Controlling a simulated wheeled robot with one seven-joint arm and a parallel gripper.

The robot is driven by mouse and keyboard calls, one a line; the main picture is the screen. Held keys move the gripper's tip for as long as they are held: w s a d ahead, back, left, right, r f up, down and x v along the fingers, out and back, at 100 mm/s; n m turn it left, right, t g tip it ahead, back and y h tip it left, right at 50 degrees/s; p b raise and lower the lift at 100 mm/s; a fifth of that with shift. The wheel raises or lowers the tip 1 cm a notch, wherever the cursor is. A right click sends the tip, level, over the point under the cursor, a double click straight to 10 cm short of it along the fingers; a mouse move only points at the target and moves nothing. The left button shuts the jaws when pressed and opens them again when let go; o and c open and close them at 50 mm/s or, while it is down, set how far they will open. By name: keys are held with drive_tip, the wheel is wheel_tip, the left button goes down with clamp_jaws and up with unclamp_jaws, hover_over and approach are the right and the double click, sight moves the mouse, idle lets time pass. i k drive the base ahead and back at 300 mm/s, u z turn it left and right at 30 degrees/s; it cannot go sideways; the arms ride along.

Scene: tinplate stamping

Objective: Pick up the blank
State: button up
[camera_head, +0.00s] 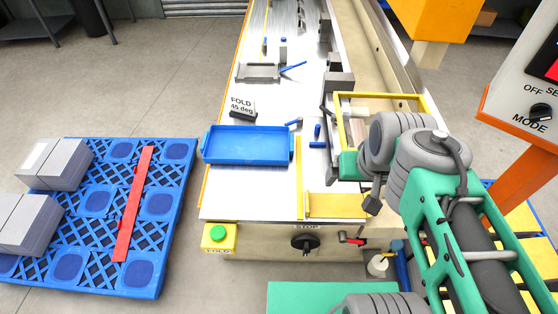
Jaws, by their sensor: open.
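I cannot single out the blank with certainty. A flat golden-yellow plate (337,205) lies at the front right of the bench, beside a thin upright yellow strip (299,175). My arm reaches in from the lower right, and its grey wrist (385,140) hangs over the bench's right side. A green wrist part (348,164) shows left of it, above and behind the plate. My gripper is at this end of the arm, mostly hidden by the wrist; its fingertips cannot be made out, and nothing is seen held.
A blue tray (206,145) sits on the bench (272,190) at the left, near a "FOLD 45 deg" sign (242,106). A yellow frame (341,115) stands behind my wrist. Left, a blue pallet (157,270) bears grey stacks (55,165) and a red strip (132,205).

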sight(323, 205)
drive_tip(key=u, duration=0.55)
drive_tip(key=k, duration=1.25)
drive_tip(key=u, duration=1.25)
drive_tip(key=i, duration=1.3)
drive_tip(key=z, duration=1.05)
drive_tip(key=i, duration=0.25)
drive_tip(key=z, duration=0.2)
